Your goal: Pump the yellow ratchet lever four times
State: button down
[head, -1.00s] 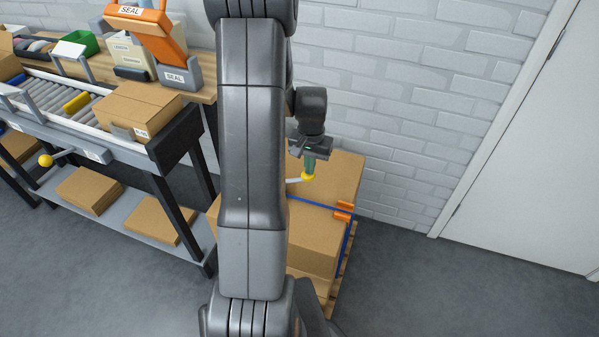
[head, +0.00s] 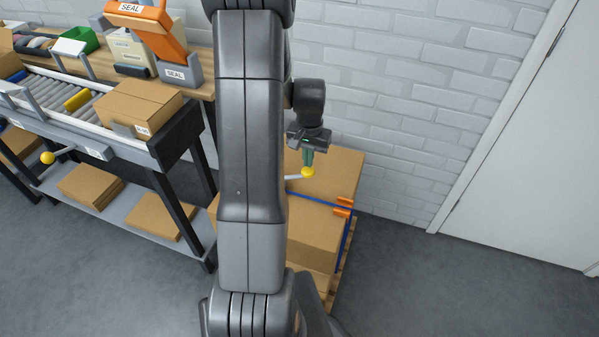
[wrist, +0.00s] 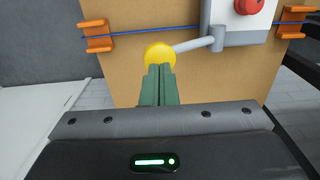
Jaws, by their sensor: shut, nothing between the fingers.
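The yellow knob of the ratchet lever (head: 308,172) shows above the box load in the head view, at the end of a short grey arm. In the wrist view the round yellow knob (wrist: 160,54) sits at the end of the grey lever arm, which runs right to a pivot on a white housing (wrist: 238,22). My gripper (head: 307,157) points down, with its green fingers together and empty. In the wrist view its fingertips (wrist: 161,68) overlap the knob's lower edge; I cannot tell whether they touch it.
A blue strap (wrist: 140,32) with orange corner guards (wrist: 97,35) runs around the cardboard load (head: 338,170) on a pallet. A red button (wrist: 248,5) is on the housing. A roller bench (head: 50,110) stands left, a brick wall behind. Floor at right is clear.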

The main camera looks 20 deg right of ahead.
jog(key=shift+r+p, duration=1.85)
jog(key=shift+r, duration=0.7)
